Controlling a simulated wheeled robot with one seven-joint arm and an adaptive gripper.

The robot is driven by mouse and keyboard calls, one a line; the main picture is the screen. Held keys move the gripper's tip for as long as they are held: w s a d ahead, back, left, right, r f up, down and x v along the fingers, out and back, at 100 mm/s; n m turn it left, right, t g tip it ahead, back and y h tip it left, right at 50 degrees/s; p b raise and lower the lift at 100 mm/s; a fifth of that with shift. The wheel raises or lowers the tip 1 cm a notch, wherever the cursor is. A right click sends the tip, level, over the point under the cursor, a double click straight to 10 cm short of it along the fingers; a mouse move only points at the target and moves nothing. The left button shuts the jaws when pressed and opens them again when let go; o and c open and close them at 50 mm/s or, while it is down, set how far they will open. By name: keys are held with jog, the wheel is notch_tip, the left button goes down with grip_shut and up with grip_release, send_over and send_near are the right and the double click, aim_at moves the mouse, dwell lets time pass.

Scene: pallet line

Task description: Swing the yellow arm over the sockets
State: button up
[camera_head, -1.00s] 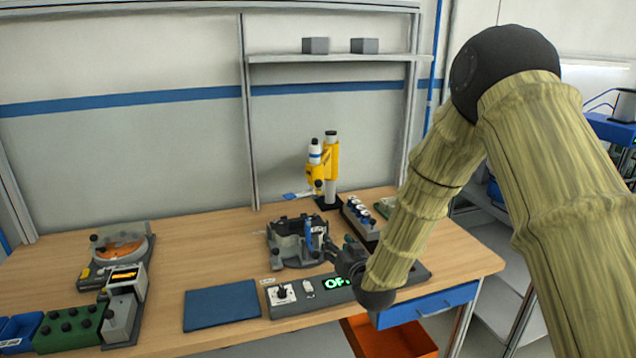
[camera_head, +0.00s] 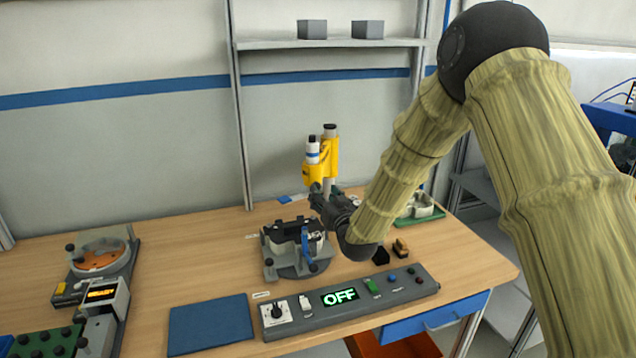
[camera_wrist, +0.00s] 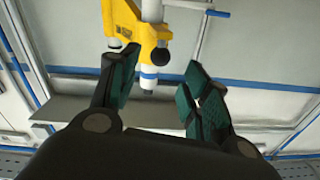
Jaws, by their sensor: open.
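The yellow arm (camera_head: 317,172) stands upright on a post at the back of the bench, with a white and blue cylinder at its left side. In the wrist view the yellow arm (camera_wrist: 128,22) shows beyond the fingers, with a dark knob near its lower right. My gripper (camera_head: 318,195) is just in front of the yellow arm in the head view. In the wrist view my gripper (camera_wrist: 158,95) is open, its green-padded fingers apart with nothing between them. The fixture (camera_head: 296,250) that may hold the sockets is below and left of my gripper; the sockets cannot be made out.
A control box (camera_head: 350,300) with a green "OFF" display lies along the front edge. A blue mat (camera_head: 211,322) is left of it. A round orange-topped device (camera_head: 100,258) stands far left. A green tray (camera_head: 420,212) is at right. The bench's left middle is clear.

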aim_at(318, 187)
jog(key=p+x, duration=0.2)
jog(key=x, duration=0.4)
jog(key=shift+w+a+f, duration=0.15)
jog(key=shift+w+a, duration=0.05)
jog(key=shift+w, duration=0.3)
jog(key=shift+s, duration=0.1)
jog(key=shift+d, duration=0.1)
grip_shut()
